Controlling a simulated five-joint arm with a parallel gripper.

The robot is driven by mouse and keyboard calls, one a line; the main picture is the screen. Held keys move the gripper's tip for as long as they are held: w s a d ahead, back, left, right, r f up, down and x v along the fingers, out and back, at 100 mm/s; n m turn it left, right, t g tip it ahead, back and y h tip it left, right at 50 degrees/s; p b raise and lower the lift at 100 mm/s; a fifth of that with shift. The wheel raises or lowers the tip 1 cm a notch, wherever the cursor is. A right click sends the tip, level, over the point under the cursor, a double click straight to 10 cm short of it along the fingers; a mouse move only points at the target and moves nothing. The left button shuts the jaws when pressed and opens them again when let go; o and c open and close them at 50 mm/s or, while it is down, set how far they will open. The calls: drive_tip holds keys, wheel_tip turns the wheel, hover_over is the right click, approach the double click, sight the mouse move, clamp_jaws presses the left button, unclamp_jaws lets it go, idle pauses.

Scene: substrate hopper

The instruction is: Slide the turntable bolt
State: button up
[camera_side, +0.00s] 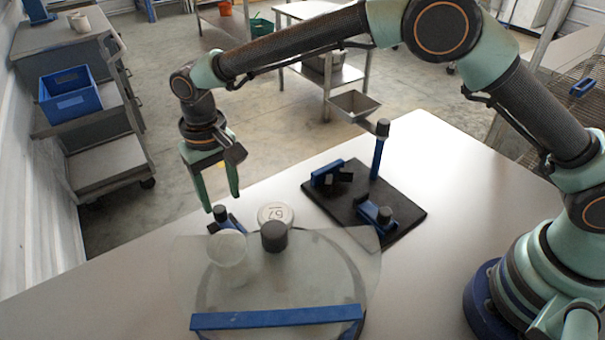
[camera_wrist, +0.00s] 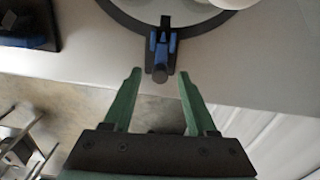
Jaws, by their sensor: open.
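The turntable bolt (camera_side: 222,216) is a small blue slide with a dark round knob, at the far edge of the turntable (camera_side: 330,275). In the wrist view the bolt (camera_wrist: 162,52) points towards me from the turntable's dark rim (camera_wrist: 128,22), its knob (camera_wrist: 159,75) lowest. My gripper (camera_side: 222,205) has two green fingers spread apart and pointing down, close above the bolt in the side view. In the wrist view my gripper (camera_wrist: 160,74) frames the knob between its fingertips. I see no contact, and the exact height gap is unclear.
A clear cover (camera_side: 187,265) with a dark knob (camera_side: 274,236) and blue front bar (camera_side: 277,317) lies over the turntable, with a white cup (camera_side: 228,250) under it. A white numbered disc (camera_side: 275,210) is nearby. A dark board (camera_side: 345,212) with blue fittings and a post (camera_side: 378,155) stands right.

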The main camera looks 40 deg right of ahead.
sight(219, 208)
drive_tip(key=shift+a+f, duration=0.15)
drive_tip(key=shift+f, duration=0.05)
drive_tip(key=shift+w, duration=0.65)
drive_tip(key=shift+w+f, duration=0.2)
drive_tip(key=shift+f, duration=0.55)
drive_tip(key=shift+w+f, duration=0.2)
drive_tip(key=shift+f, duration=1.55)
drive_tip(key=c, duration=0.9)
